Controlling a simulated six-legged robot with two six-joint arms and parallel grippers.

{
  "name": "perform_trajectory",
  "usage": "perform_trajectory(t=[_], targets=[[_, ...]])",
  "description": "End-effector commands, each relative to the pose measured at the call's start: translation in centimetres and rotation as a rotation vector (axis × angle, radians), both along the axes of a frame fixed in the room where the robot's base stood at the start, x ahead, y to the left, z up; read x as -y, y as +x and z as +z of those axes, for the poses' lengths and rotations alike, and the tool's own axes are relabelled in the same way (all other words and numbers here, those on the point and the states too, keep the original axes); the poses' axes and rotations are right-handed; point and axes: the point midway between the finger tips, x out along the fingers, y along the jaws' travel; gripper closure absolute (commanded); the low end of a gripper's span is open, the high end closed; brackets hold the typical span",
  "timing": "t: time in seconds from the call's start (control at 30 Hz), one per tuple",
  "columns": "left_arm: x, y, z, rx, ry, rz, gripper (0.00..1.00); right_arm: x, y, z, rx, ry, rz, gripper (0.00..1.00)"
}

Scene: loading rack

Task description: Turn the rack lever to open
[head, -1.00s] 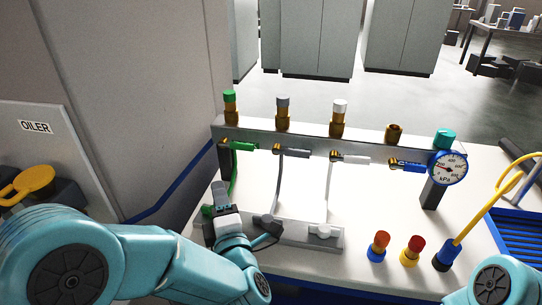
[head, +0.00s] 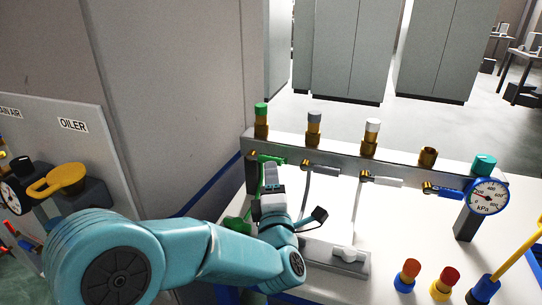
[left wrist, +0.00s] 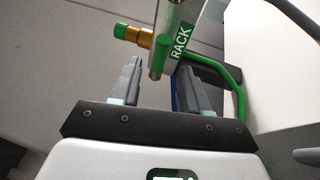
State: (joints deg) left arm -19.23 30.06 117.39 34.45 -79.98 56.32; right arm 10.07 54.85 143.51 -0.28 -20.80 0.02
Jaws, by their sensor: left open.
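The green lever (head: 270,159) sits at the left end of the grey rail and points right. In the left wrist view its green handle (left wrist: 159,58) shows between the fingertips, beside a green strip with the word RACK (left wrist: 181,42). My left gripper (head: 270,172) is open just in front of this lever and partly hides it. In the left wrist view the open jaws (left wrist: 160,68) have a finger on either side of the handle. Contact cannot be told. My right gripper is out of view.
On the rail (head: 340,150) a grey lever (head: 323,168), a white lever (head: 383,181) and a blue lever (head: 446,191) stand to the right, then a pressure gauge (head: 487,196). A green hose (left wrist: 236,92) runs close by the left gripper. A grey block (head: 330,254) lies in front.

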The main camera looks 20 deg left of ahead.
Motion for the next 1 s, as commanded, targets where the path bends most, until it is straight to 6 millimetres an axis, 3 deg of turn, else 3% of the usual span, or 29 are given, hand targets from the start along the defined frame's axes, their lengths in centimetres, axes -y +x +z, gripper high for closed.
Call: perform_trajectory(t=[0.1,0.3,0.7,0.83,1.0], targets=[[-0.8,2.5,0.7,0.000,0.001,0.002,0.55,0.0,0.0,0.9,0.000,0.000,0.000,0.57],[-1.8,5.1,1.1,0.001,0.001,-0.001,0.55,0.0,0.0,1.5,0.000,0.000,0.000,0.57],[-2.1,5.9,1.1,0.000,0.001,-0.001,0.55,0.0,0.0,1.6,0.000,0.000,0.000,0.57],[-2.1,5.9,1.1,0.000,0.001,-0.002,0.97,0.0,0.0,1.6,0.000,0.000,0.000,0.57],[-2.1,5.9,1.1,-0.001,-0.001,-0.002,1.00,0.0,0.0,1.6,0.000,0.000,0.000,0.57]])
